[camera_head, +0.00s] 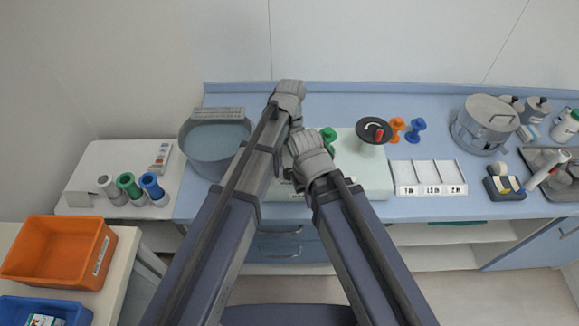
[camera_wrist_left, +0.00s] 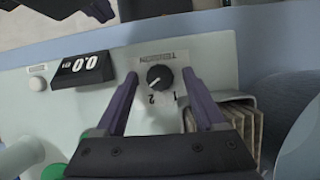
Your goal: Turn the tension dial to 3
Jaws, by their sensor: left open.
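The tension dial (camera_wrist_left: 160,77) is a small black knob with a white pointer, on the pale green panel of the machine (camera_wrist_left: 208,50). The "TENSION" label appears upside down in the left wrist view. The pointer aims to the lower left there, near the printed 2; the 1 is beside it, and I cannot make out a 3. My open left gripper (camera_wrist_left: 160,73) has one purple finger on each side of the dial; contact cannot be told. In the head view my arms hide the dial. My right gripper's jaws cannot be made out there.
A black display (camera_wrist_left: 84,68) reads 0.0 beside the dial. A black disc with a red handle (camera_head: 374,131) stands on the machine. A grey basin (camera_head: 213,145) is left, a white divided tray (camera_head: 428,178) right. Dark purple parts show at the wrist view's top edge.

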